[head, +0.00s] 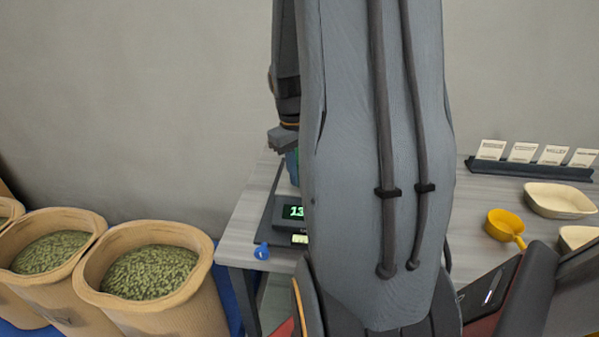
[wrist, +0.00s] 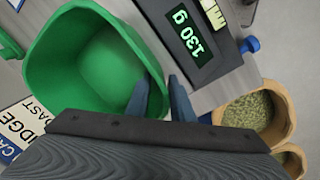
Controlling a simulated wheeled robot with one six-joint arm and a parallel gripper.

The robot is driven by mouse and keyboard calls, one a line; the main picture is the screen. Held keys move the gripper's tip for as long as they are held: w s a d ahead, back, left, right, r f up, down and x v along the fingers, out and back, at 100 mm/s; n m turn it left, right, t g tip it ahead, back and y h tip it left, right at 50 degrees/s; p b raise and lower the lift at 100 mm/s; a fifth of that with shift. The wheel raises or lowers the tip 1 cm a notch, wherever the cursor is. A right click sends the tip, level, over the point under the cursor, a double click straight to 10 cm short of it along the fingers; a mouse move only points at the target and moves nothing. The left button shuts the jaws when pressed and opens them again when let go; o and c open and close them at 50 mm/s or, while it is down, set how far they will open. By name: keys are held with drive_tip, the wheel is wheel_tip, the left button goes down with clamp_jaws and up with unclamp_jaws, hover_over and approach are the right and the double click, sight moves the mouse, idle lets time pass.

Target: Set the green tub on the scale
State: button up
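The green tub (wrist: 95,55) fills the upper left of the wrist view, and its visible inside is empty. My gripper (wrist: 161,78) has one finger inside the tub and one outside, close together on its wall. The scale (wrist: 215,72) lies beside the tub in the picture, its display lit at 130 g. In the head view the scale (head: 297,238) is on the table, partly behind my arm. My arm hides most of the tub there, and the tub's underside is hidden in the wrist view, so I cannot tell what it rests on.
The grey table (head: 243,225) carries a yellow scoop (head: 505,225), a cream bowl (head: 558,200) and a card rack (head: 525,168) at right. Sacks of green pellets, one nearest the table (head: 150,275), stand at left. A small blue knob (head: 262,251) is at the table edge.

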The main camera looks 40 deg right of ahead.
wheel_tip(320, 180, up, 12)
drive_tip(key=a+b, duration=0.1)
drive_tip(key=b, duration=0.1)
drive_tip(key=s+a+f, duration=0.1)
drive_tip(key=a+f, duration=0.3)
drive_tip(key=a, duration=0.4)
drive_tip(key=s+a+f, duration=0.1)
drive_tip(key=a+f, duration=0.4)
drive_tip(key=a, duration=0.4)
drive_tip(key=s+a+f+n+t+y, duration=0.1)
drive_tip(key=a+f, duration=0.3)
drive_tip(key=a, duration=0.5)
drive_tip(key=shift+s+f, duration=0.4)
drive_tip(key=shift+s, duration=0.2)
drive_tip(key=shift+d, duration=0.1)
